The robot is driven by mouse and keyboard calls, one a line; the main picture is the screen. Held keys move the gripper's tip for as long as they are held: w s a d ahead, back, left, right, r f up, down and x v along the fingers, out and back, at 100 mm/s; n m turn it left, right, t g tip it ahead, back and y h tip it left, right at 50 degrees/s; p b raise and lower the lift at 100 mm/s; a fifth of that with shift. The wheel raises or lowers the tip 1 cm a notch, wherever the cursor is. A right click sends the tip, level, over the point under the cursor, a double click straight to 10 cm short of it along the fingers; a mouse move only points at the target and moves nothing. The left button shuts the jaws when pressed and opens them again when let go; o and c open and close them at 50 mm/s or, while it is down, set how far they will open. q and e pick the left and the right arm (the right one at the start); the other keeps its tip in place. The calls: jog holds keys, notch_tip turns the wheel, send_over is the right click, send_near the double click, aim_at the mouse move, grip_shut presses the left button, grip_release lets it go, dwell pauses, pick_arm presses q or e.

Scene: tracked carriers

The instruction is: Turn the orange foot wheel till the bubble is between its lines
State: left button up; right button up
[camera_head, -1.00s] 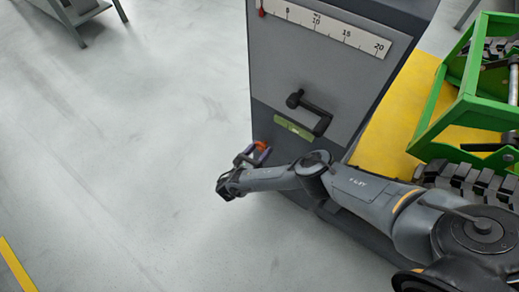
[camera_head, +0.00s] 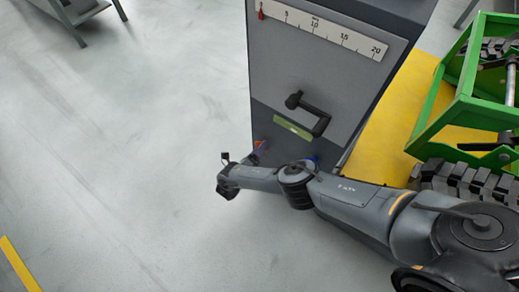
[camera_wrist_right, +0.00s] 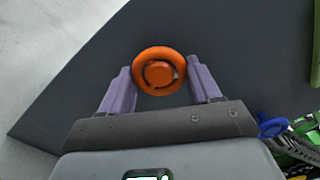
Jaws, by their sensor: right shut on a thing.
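The orange foot wheel (camera_wrist_right: 159,72) is a ring with a round hub, low on the dark cabinet. In the head view only a sliver of the wheel (camera_head: 259,144) shows. My right gripper (camera_wrist_right: 160,84) is shut on it, one purple finger on each side. In the head view the right gripper (camera_head: 257,153) is partly hidden behind its own wrist. A yellow-green strip (camera_head: 293,127), which looks like the level, sits on the cabinet front above the wheel. Its bubble and lines are too small to make out. My left gripper is not in view.
A blue wheel (camera_wrist_right: 271,126) sits low to the right, and part of it shows behind my arm (camera_head: 313,159). A black crank handle (camera_head: 309,112) juts out above the strip. A green frame (camera_head: 465,95) stands at right.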

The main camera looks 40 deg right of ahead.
jog(key=shift+n+b, duration=2.65)
jog(key=shift+n, duration=9.85)
jog(key=o, duration=1.1)
jog(key=shift+r, duration=0.1)
jog(key=shift+c, duration=0.2)
jog(key=shift+w, duration=0.1)
jog(key=shift+a, duration=0.1)
